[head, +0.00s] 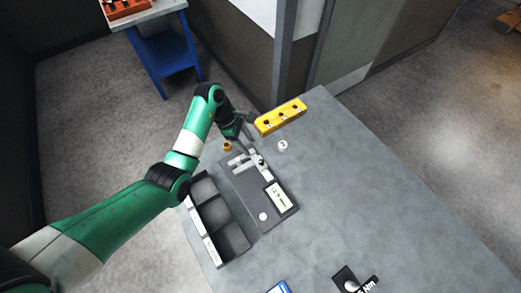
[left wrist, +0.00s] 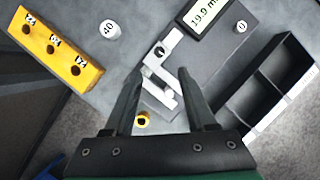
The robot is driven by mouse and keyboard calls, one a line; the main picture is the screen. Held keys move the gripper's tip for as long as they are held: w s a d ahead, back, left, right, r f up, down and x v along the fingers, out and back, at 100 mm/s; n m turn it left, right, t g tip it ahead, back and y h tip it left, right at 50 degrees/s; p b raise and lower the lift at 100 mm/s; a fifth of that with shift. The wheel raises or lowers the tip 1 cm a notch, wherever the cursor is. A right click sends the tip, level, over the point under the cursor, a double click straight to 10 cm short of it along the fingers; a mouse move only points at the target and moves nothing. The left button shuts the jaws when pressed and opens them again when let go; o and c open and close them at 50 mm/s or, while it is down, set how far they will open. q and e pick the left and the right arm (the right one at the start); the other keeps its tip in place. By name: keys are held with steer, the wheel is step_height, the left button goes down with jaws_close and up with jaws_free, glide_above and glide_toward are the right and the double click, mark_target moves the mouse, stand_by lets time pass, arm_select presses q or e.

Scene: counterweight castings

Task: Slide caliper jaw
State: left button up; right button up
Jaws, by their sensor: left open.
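The caliper (head: 250,163) is a silver-white slide with jaws on a dark grey plate (head: 246,190). It also shows in the left wrist view (left wrist: 163,52), with its jaws between and just beyond my fingers. Its display (left wrist: 208,15) reads about 19.9, with the rest cut off. My left gripper (head: 246,136) is open and empty, above the jaw end of the plate; in the left wrist view its two fingers (left wrist: 158,76) stand apart. A round button marked 0 (left wrist: 241,26) sits on the plate. My right gripper is not in view.
A small brass ring (head: 228,146) and a white cylinder marked 40 (left wrist: 110,29) stand near the gripper. A yellow block (head: 281,117) with holes lies at the back. A dark divided tray (head: 238,239) lies left of the plate. The table's right side is mostly clear.

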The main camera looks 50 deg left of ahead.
mark_target(262, 161)
arm_select(q)
steer(key=b+x, duration=0.3)
steer(key=x, duration=0.8)
steer(key=shift+w+d+f+b, duration=0.1)
steer(key=shift+w+f+b, duration=0.05)
steer(key=shift+f+b, duration=0.2)
steer(key=shift+r, duration=0.1)
jaws_close()
stand_by(0.8)
